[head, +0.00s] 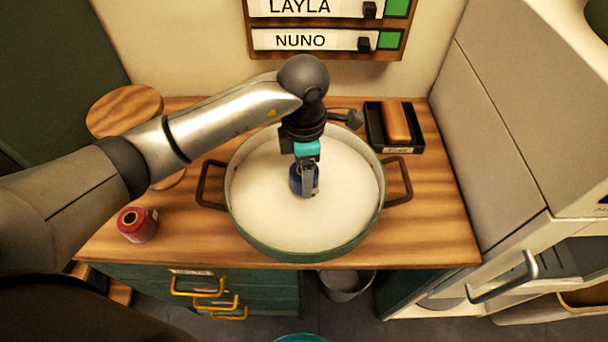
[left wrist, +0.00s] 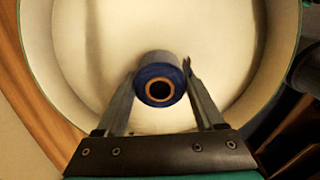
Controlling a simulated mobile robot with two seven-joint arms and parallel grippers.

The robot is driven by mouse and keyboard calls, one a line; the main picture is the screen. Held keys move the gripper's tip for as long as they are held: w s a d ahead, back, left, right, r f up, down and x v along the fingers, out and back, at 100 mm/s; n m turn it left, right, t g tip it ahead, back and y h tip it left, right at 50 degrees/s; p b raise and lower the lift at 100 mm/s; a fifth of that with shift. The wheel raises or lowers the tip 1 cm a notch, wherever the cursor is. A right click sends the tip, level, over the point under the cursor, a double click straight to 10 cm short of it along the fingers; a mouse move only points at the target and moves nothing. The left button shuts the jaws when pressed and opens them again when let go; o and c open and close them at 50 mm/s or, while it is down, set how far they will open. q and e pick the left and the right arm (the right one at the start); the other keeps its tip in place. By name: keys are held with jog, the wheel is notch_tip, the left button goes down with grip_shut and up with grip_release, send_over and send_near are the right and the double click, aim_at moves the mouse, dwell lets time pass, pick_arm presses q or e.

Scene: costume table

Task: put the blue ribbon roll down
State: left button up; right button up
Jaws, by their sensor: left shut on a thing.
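The blue ribbon roll (head: 296,182) is over the white inside of a large round green-rimmed pan in the head view. It also shows in the left wrist view (left wrist: 154,70), its round end with a brown-ringed hole facing the camera. My left gripper (head: 306,190) points down over the pan and is shut on the roll, one finger on each side in the left wrist view (left wrist: 160,85). I cannot tell whether the roll touches the white surface below. My right gripper is not in view.
The pan (head: 276,249) has a handle on each side. A red roll (head: 137,224) stands at the table's left front. A dark tray (head: 375,127) with an orange-brown block (head: 397,122) sits at the back right. The wooden table (head: 433,215) is clear at the right front.

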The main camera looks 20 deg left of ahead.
pick_arm(q)
jog(key=shift+f, duration=0.55)
jog(key=shift+f, duration=0.15)
jog(key=o, duration=1.4)
jog(key=shift+c, duration=0.2)
jog(key=shift+r, duration=0.3)
notch_tip(320, 180, up, 12)
jog(key=shift+f+p, duration=0.15)
jog(key=shift+p, duration=0.45)
